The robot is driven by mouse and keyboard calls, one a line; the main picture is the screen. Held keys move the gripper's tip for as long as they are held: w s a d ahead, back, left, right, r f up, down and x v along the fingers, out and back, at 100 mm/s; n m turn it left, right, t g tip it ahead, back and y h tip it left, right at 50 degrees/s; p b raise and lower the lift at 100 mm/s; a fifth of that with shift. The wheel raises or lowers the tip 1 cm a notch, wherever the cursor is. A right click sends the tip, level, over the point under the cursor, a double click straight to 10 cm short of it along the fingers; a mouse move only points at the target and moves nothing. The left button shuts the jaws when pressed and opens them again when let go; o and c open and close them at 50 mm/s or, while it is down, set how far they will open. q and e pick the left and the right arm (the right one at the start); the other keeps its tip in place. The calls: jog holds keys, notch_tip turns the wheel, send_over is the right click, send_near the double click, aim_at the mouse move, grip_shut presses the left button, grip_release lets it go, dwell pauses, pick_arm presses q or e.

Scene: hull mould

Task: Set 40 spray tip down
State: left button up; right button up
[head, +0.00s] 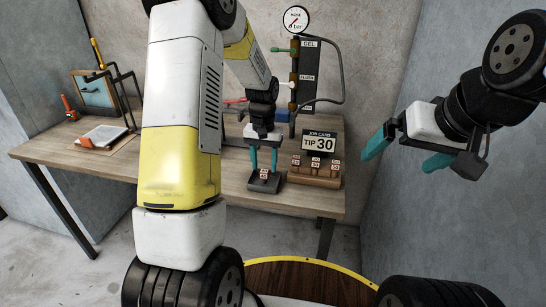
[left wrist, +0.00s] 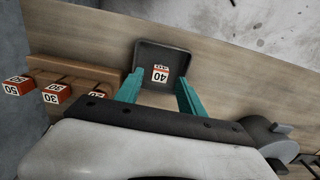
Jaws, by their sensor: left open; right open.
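The 40 spray tip (left wrist: 161,73) is a small block with a white label reading 40 and a red edge. It lies in a dark shallow tray (left wrist: 179,52) on the bench; in the head view the tip (head: 264,174) also shows in the tray (head: 270,186). My left gripper (head: 263,166) has its teal fingers apart, at the tray. In the left wrist view the fingers (left wrist: 155,92) are on either side, short of the tip, with no visible contact. My right gripper (head: 405,152) is open and empty, raised at the right, away from the bench.
A wooden rack (head: 314,179) with several red numbered tips stands right of the tray, below a job card (head: 319,142) reading TIP 30. A panel (head: 306,75) with a gauge and valves is behind. A clipboard (head: 103,136) lies at left on the bench (head: 105,172).

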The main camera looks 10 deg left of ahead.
aim_at(264, 171)
pick_arm(q)
notch_tip(264, 171, up, 10)
jog(key=s+r+t+h, duration=0.1)
jog(key=s+r+t, duration=0.2)
jog(key=s+r, duration=0.8)
jog(key=s+d+r+t+h, duration=0.1)
jog(key=s+d+r+t, duration=0.1)
jog(key=s, duration=1.1)
jog(key=shift+s+t, duration=0.15)
jog(key=shift+t, duration=0.45)
jog(key=shift+r, duration=0.1)
